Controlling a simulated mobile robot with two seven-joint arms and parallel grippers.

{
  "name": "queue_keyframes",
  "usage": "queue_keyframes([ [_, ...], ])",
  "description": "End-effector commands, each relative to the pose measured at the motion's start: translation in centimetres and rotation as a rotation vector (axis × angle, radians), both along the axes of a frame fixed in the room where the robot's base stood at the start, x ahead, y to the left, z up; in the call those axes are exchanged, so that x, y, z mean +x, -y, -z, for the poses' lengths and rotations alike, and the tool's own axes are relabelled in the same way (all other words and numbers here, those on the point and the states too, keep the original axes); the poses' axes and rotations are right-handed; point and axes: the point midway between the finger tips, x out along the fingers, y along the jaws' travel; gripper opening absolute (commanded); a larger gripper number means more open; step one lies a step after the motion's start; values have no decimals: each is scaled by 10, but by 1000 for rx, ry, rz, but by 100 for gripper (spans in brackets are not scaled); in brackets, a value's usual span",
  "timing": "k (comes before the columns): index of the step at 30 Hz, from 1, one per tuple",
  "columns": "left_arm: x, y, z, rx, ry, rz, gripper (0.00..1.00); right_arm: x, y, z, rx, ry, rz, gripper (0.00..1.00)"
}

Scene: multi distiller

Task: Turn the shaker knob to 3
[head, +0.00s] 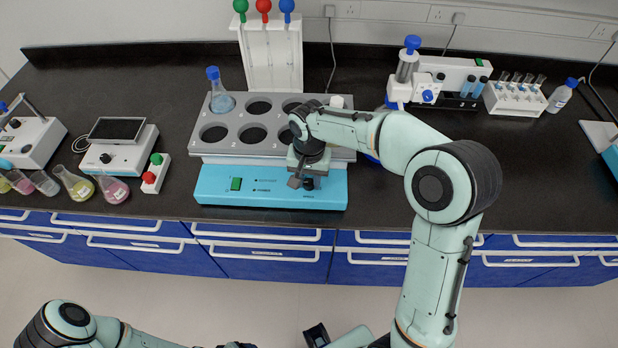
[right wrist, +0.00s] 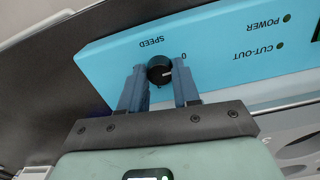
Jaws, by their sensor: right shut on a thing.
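The shaker (head: 270,187) stands on the black bench, with a light blue front and a grey top with round wells. Its black speed knob (right wrist: 159,70) shows in the right wrist view on the blue panel (right wrist: 215,50), near the upside-down "SPEED" label and a "0". A small white mark on the knob points right, roughly to the "0" side. My right gripper (right wrist: 159,68) is shut on the knob, one finger on each side. In the head view the right gripper (head: 303,182) is at the right end of the shaker front and hides the knob. My left gripper cannot be made out.
A blue-capped flask (head: 221,98) sits in a back left well of the shaker. A white stand (head: 270,55) with coloured knobs is behind. Flasks (head: 75,183) and a small display device (head: 118,142) stand at left. A tube rack (head: 513,98) is at back right.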

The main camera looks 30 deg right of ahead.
Motion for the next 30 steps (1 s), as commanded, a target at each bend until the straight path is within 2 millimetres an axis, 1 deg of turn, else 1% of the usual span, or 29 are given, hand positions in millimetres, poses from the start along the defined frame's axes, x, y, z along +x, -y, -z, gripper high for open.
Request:
queue_keyframes([
  [15, -6, 0, 10, 0, -7, 0, 72, 0, -1, 0, -1, 1, 457, 1],
  [30, -7, 0, 13, 1, -8, 0, 72, 0, 0, 0, -1, 1, 932, 1],
])
